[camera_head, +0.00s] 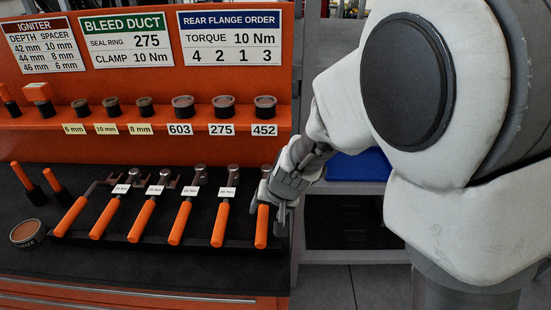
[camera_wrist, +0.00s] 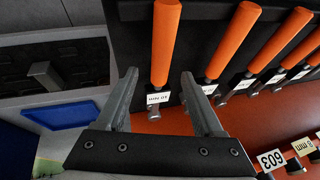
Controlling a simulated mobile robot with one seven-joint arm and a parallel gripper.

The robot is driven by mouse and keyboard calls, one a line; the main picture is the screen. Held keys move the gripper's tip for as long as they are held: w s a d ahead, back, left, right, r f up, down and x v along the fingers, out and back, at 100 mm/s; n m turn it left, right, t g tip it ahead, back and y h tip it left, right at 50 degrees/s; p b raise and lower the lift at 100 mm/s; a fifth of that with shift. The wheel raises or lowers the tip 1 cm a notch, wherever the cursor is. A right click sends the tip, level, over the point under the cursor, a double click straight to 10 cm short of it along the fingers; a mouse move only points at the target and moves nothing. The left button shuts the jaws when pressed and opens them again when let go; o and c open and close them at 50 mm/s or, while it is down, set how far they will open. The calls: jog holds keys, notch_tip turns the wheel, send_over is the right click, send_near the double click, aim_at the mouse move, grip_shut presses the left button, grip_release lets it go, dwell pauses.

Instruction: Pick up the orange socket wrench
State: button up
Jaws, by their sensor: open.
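Several orange-handled wrenches lie side by side in a black rack on the bench. The rightmost orange-handled wrench (camera_head: 261,228) is under my gripper (camera_head: 268,208) in the head view. In the wrist view the same wrench's orange handle (camera_wrist: 165,45) lies in line with the gap between the two fingers of my gripper (camera_wrist: 160,76). The fingers are spread apart, with nothing held. A small white label and a metal end show below the handle in that view. In the head view my gripper hides part of this wrench. I cannot tell from its label whether it is the socket wrench.
Neighbouring wrenches (camera_head: 221,218) lie close on the left. A round tin (camera_head: 28,233) stands at the far left. An orange shelf (camera_head: 150,121) with several sockets and rings rises behind the rack. A blue bin (camera_head: 358,165) is on a shelf unit to the right.

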aim_at(264, 216)
jog(key=b+x, duration=0.1)
jog(key=x, duration=0.2)
jog(key=b+x, duration=0.1)
jog(key=x, duration=0.1)
jog(key=shift+a+f, duration=0.15)
jog(key=shift+f, duration=0.3)
grip_shut()
jog(key=shift+r, duration=0.1)
